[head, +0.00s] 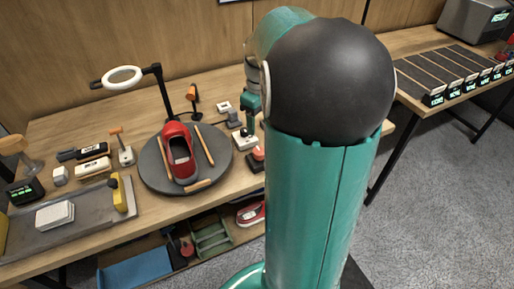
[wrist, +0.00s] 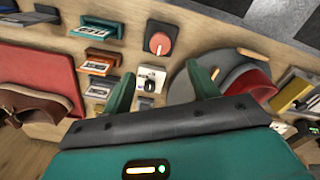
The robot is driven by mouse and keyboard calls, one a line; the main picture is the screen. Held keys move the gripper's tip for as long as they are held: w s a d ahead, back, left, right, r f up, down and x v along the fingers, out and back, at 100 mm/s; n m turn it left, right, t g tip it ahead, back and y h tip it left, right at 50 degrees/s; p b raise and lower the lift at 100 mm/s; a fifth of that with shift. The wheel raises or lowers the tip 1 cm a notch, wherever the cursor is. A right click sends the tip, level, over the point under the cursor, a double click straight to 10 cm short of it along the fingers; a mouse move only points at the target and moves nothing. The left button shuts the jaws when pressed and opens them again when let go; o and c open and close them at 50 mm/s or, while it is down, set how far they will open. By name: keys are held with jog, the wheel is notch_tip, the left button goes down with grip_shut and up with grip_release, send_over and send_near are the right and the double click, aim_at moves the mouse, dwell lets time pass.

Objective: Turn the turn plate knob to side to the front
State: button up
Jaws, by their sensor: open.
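A round red knob on a dark square base sits on the table right of the turn plate (head: 151,168) in the head view. The grey turn plate (wrist: 181,85) carries a red sneaker (head: 180,152). My gripper (wrist: 162,86) is open, its green fingers apart and nothing held. A small white device (wrist: 151,79) shows between the fingers, with the red knob beyond it. In the head view my gripper (head: 250,106) is partly hidden by my arm.
A black ring-light lamp (head: 124,77) stands behind the plate. Brushes, small boxes and a tray (head: 90,222) fill the left of the table. Orange and teal boxes (wrist: 102,27) lie left of the knob in the wrist view. A lower shelf holds bins (head: 135,270).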

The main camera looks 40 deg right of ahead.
aim_at(259, 150)
notch_tip(259, 150, down, 12)
jog(key=shift+r, duration=0.15)
jog(key=shift+c, duration=0.3)
jog(key=c, duration=0.9)
